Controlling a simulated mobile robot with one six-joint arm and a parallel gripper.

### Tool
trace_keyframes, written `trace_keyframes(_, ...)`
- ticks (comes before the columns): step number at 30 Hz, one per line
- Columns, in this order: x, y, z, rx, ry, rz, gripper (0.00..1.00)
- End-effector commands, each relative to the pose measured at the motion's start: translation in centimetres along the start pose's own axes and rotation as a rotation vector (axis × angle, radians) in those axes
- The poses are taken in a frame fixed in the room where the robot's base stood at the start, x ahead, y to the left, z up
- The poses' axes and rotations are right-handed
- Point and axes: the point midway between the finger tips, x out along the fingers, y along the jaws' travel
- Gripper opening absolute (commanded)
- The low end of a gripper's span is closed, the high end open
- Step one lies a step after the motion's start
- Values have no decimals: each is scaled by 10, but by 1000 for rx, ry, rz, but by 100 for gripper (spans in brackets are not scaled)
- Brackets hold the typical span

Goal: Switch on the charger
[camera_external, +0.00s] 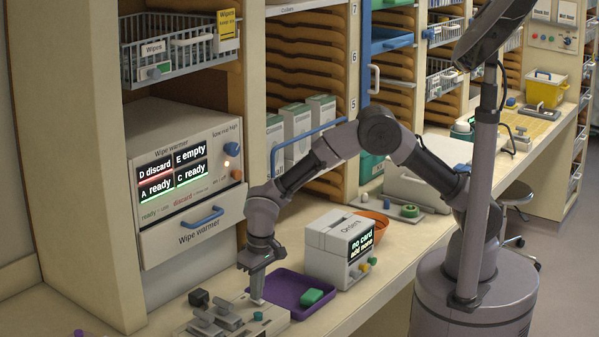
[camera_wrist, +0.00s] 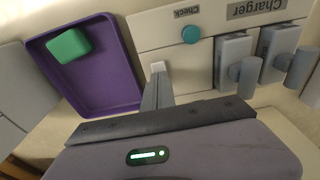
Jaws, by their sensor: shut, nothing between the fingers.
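The charger (camera_external: 275,318) is a low beige unit on the counter at the bottom of the external view. In the wrist view the charger (camera_wrist: 147,27) shows an upside-down "Charger" label, a teal round button (camera_wrist: 191,34) marked "Check", and two grey blocks (camera_wrist: 233,47) (camera_wrist: 279,42) with cylindrical knobs. My gripper (camera_external: 257,298) is shut and empty, pointing down at the charger's edge by the purple tray. In the wrist view, a small white square (camera_wrist: 158,67) shows right at the fingertips. I cannot tell whether it is a switch or part of the fingers, or whether there is contact.
A purple tray (camera_external: 273,285) holding a green block (camera_external: 312,297) lies right beside the charger. An "Orders" box (camera_external: 325,240) stands behind the tray. The wipe warmer (camera_external: 183,180) stands behind the charger. A dark block (camera_external: 198,297) sits at its far left.

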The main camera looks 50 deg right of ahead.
Motion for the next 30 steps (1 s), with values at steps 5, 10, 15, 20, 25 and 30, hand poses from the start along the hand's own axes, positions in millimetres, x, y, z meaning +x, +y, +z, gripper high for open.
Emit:
trace_keyframes(5, 5, 2, 7, 2, -14, 8, 0)
trace_keyframes(10, 3, 2, 7, 2, -13, 8, 0)
trace_keyframes(15, -26, 2, 5, 1, -9, 4, 0)
trace_keyframes(20, -66, 2, 4, 2, -5, 0, 0)
trace_keyframes(25, -106, 1, 4, 1, -3, -1, 0)
trace_keyframes(30, -132, 2, 4, 0, -3, 0, 0)
